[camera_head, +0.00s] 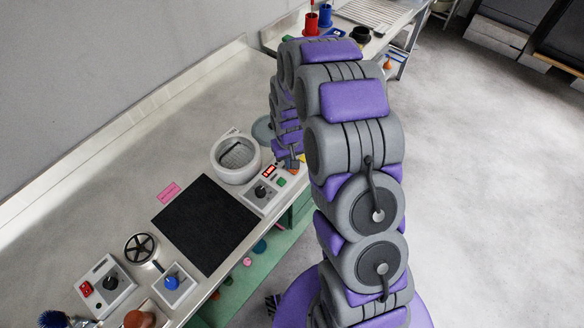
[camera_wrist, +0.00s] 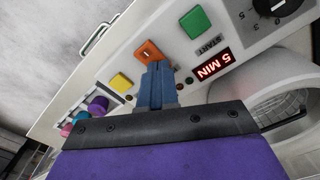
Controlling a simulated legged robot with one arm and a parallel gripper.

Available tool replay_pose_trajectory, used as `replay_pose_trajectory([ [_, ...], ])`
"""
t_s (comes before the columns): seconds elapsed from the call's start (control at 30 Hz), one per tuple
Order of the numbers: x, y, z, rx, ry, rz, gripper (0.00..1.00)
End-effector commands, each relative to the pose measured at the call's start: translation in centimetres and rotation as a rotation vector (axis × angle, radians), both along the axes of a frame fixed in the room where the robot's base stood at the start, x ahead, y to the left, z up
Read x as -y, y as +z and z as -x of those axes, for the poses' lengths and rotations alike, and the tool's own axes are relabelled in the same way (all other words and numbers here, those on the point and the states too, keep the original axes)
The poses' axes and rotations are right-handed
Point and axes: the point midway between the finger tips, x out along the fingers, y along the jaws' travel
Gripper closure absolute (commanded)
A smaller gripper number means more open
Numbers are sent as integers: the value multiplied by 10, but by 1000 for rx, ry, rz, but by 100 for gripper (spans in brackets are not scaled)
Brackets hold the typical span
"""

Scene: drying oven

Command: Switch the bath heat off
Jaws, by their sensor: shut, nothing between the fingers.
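My gripper (camera_wrist: 157,75) is shut and empty, its blue fingertips in front of the grey-white control panel (camera_wrist: 120,62). The tips overlap the lower part of an orange square button (camera_wrist: 149,51); I cannot tell whether they touch it. A green button (camera_wrist: 195,22) marked START and a yellow button (camera_wrist: 121,82) flank the orange one. A red display (camera_wrist: 214,64) reads 5 MIN, and a black dial (camera_wrist: 276,5) is at the top right. In the head view my gripper (camera_head: 291,164) is by the control box (camera_head: 258,202) beside a white round vessel (camera_head: 219,171). No readable label names the bath heat.
A black mat (camera_head: 207,225) lies on the bench. Red containers (camera_head: 311,23) stand at the far end. Open floor lies to the right.

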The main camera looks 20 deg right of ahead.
Motion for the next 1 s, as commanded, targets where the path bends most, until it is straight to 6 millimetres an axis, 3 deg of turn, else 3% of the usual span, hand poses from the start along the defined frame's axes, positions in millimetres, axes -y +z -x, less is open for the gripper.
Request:
replay_pose_trajectory([
  [1.0,0,69,0,3,0,0,100],
])
